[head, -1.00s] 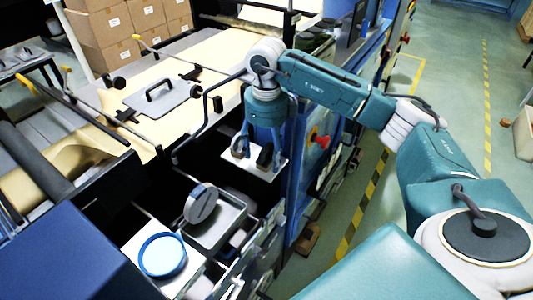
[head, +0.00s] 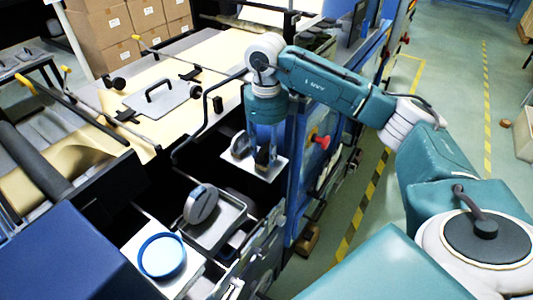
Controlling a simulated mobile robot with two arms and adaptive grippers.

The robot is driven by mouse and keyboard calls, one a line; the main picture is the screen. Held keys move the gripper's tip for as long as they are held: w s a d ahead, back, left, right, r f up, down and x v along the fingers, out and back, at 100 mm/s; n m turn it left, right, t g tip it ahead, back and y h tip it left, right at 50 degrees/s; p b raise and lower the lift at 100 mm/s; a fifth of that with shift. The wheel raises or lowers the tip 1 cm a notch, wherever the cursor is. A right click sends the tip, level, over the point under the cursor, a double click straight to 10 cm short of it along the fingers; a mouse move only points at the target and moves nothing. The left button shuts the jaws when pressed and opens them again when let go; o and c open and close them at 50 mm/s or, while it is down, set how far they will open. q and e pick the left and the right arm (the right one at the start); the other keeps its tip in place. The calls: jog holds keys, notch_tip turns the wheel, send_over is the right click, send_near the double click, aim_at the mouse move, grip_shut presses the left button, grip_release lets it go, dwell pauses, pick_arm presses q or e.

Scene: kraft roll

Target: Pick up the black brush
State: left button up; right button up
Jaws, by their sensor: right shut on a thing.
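My right gripper (head: 265,152) points down over a small white plate (head: 273,174) in the middle of the view. It is shut on a small dark object, the black brush (head: 262,158), which is mostly hidden by the fingers. I cannot tell whether the brush still touches the plate. A grey round piece (head: 240,145) stands beside it at the plate's left side. My left gripper is not in view.
Another grey round piece (head: 201,204) leans in a grey tray (head: 226,231) nearer to me. A blue-rimmed round dish (head: 162,257) sits on a white plate at the bottom. A blue cabinet with a red knob (head: 321,141) stands just right of the gripper.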

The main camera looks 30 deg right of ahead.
aim_at(266, 145)
notch_tip(266, 145, up, 7)
jog(key=shift+w+r+b, duration=0.1)
jog(key=shift+b, duration=0.7)
notch_tip(266, 145, up, 12)
jog(key=p, duration=0.1)
jog(key=shift+p, duration=0.35)
